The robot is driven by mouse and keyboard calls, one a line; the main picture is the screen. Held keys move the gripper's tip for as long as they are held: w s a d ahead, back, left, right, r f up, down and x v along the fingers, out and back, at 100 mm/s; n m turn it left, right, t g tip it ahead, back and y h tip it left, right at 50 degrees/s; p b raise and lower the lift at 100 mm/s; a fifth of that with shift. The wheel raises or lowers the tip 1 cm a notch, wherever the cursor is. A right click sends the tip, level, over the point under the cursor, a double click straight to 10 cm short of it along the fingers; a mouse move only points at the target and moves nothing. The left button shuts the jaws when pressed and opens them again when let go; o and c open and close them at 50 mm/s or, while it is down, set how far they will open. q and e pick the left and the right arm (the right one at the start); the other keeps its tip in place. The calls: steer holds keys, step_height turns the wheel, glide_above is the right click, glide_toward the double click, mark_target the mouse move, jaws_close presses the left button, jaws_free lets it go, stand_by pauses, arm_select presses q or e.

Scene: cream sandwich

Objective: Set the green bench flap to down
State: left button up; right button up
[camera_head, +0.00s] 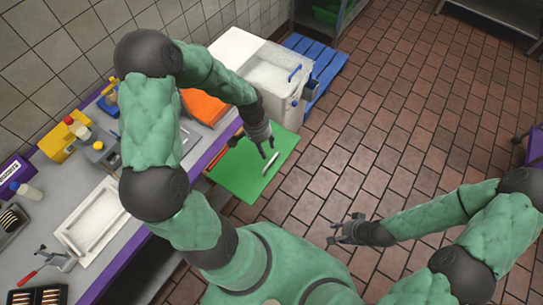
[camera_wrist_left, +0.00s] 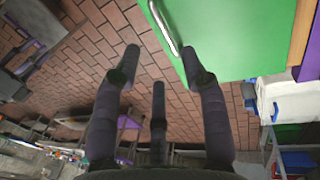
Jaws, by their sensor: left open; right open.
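The green bench flap (camera_head: 243,182) juts out from the bench's purple front edge and looks about level. A pale bar handle (camera_head: 270,163) lies near its outer edge. In the left wrist view the flap (camera_wrist_left: 235,30) fills the upper right, with the silver handle (camera_wrist_left: 163,25) along its left side. My left gripper (camera_head: 268,149) is open and empty over the flap, close to the handle. In its wrist view the fingers (camera_wrist_left: 163,58) point towards the handle; contact cannot be told. My right gripper (camera_head: 337,232) is open and empty over the tiled floor.
A white bin (camera_head: 270,78) with a blue handle stands beyond the flap, beside a blue pallet (camera_head: 322,62). An orange item (camera_head: 203,107) and a white tray (camera_head: 90,220) are on the bench.

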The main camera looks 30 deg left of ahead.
mark_target(269, 165)
arm_select(q)
steer(key=f, duration=0.3)
steer(key=d+f, duration=0.1)
steer(key=f, duration=0.2)
steer(key=d+f, duration=0.1)
steer(key=f, duration=0.2)
steer(key=shift+s+f+b, duration=0.2)
steer(key=shift+f+b, duration=0.1)
steer(key=shift+b, duration=0.1)
jaws_close()
